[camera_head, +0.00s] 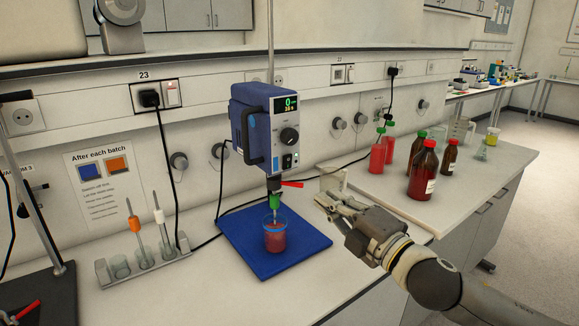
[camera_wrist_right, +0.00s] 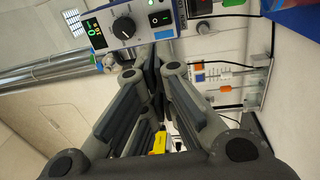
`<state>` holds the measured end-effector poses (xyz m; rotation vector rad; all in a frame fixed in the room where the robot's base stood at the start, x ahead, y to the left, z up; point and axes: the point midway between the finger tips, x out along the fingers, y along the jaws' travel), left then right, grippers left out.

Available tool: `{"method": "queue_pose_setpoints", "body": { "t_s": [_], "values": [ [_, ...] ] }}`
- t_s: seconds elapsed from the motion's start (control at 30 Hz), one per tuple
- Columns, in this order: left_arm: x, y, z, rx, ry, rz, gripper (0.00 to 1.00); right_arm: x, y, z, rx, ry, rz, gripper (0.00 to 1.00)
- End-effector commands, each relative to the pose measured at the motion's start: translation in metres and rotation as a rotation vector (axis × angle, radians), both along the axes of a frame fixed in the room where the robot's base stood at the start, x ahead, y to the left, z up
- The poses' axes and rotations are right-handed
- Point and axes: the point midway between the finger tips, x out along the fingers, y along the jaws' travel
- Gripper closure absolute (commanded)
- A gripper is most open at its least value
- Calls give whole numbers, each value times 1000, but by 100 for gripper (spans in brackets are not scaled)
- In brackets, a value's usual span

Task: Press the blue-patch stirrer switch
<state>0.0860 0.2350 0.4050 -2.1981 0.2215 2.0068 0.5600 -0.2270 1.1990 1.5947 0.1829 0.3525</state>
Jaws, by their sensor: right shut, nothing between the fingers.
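The blue stirrer (camera_head: 262,125) hangs on a vertical rod above the bench. Its front panel has a lit display showing a green 0, a dark knob (camera_head: 289,137) and a small rocker switch (camera_head: 288,161) at the bottom. In the right wrist view the panel appears turned, with the black and green switch (camera_wrist_right: 160,18) beside a blue patch (camera_wrist_right: 163,34). My right gripper (camera_head: 325,203) is shut and empty, below and right of the panel, apart from it in the head view. In the wrist view its fingertips (camera_wrist_right: 151,66) point toward the panel. My left gripper is not in view.
A cup of red liquid (camera_head: 275,238) stands on a blue mat (camera_head: 247,258) under the stirrer. Red and brown bottles (camera_head: 422,172) stand behind my right arm. A rack (camera_head: 143,266) with probes is at the left. A sign (camera_head: 98,180) shows blue and orange patches.

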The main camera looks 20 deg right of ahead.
Motion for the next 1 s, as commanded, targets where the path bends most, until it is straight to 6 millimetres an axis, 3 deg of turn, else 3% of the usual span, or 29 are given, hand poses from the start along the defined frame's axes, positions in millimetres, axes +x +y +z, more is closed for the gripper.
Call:
{"method": "queue_pose_setpoints", "body": {
  "t_s": [0.57, 0.73, 1.0],
  "values": [
    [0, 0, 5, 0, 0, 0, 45, 8, 2, 8, -17, -17, 6, 100],
    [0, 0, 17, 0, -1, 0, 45, 28, 10, 14, -16, -19, 8, 100],
    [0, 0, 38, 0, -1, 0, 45, 75, 28, 20, -17, -18, 7, 100]
  ]
}}
